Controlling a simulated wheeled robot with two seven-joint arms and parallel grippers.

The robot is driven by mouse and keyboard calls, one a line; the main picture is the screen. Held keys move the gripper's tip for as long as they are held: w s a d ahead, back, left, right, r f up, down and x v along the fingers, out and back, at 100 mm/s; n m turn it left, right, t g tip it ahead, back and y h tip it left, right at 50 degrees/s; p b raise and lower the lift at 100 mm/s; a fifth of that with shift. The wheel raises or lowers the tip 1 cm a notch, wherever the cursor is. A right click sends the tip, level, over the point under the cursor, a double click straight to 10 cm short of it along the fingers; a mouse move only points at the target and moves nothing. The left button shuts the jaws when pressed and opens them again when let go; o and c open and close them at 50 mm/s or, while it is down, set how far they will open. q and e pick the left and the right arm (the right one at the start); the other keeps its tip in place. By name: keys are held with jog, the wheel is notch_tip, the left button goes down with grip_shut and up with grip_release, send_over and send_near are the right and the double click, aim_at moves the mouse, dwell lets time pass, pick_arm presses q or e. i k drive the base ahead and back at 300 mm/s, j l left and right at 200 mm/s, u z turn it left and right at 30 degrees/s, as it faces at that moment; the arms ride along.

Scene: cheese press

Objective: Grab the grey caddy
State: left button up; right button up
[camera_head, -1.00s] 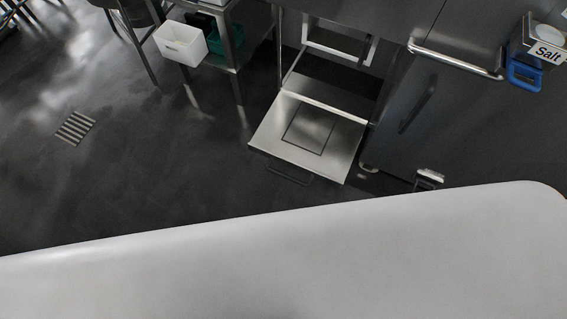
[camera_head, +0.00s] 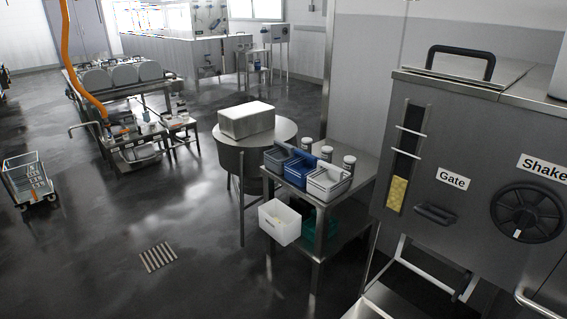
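A light grey caddy (camera_head: 327,184) stands on the top of a small steel table (camera_head: 357,195), at its front right corner. A blue caddy (camera_head: 300,174) stands just left of it, and a darker slate-blue caddy (camera_head: 278,158) stands left of that. Neither of my grippers shows in the view.
A white bin (camera_head: 280,223) and a green bin (camera_head: 310,228) sit low at the steel table. A round drum (camera_head: 238,160) with a pale box (camera_head: 246,119) stands to the left. A steel machine labelled Gate and Shake (camera_head: 470,150) fills the right. Floor in front is clear.

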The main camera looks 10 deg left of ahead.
aim_at(283, 154)
jog(key=i+j+z, duration=0.1)
jog(key=i+j, duration=0.15)
jog(key=i+j+z, duration=0.25)
jog(key=i+j, duration=0.25)
jog(key=j, duration=0.2)
jog(key=i+j+z, duration=0.1)
jog(key=j, duration=0.25)
jog(key=i+j+z, duration=0.15)
jog(key=i+j, duration=0.2)
jog(key=i+j+z, duration=0.1)
jog(key=j, duration=0.35)
jog(key=i+j+z, duration=0.1)
jog(key=i+j, duration=0.15)
jog(key=j, duration=0.15)
